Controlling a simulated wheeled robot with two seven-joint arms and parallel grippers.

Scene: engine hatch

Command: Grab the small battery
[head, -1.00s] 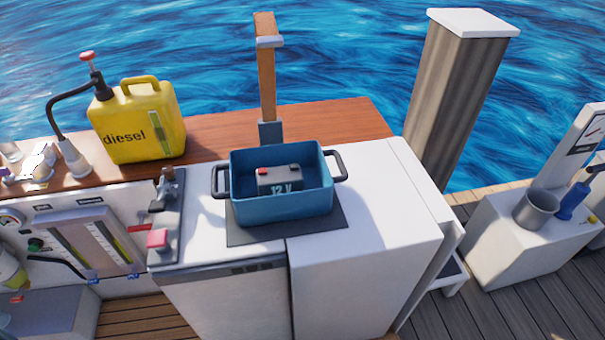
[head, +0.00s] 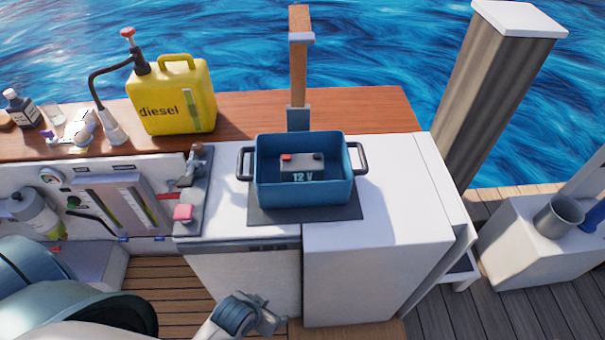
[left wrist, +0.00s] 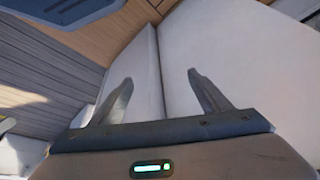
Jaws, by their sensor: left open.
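The small battery (head: 302,165) is grey with a red cap and a dark cap on top and "12 V" on its side. It sits inside a blue pot (head: 304,195) with two dark handles, on a dark mat on the white counter. My left gripper (head: 272,312) is low in front of the counter, below and apart from the pot. In the left wrist view its two fingers (left wrist: 160,92) are spread and empty, with white cabinet panels behind them. The battery does not show in the left wrist view. My right gripper is not in view.
A yellow diesel can (head: 178,100) stands on the wooden ledge at the back left. A pink-topped knob (head: 183,213) and a tap-like fitting are left of the pot. The white counter (head: 405,215) is clear to the pot's right. A wooden post rises behind.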

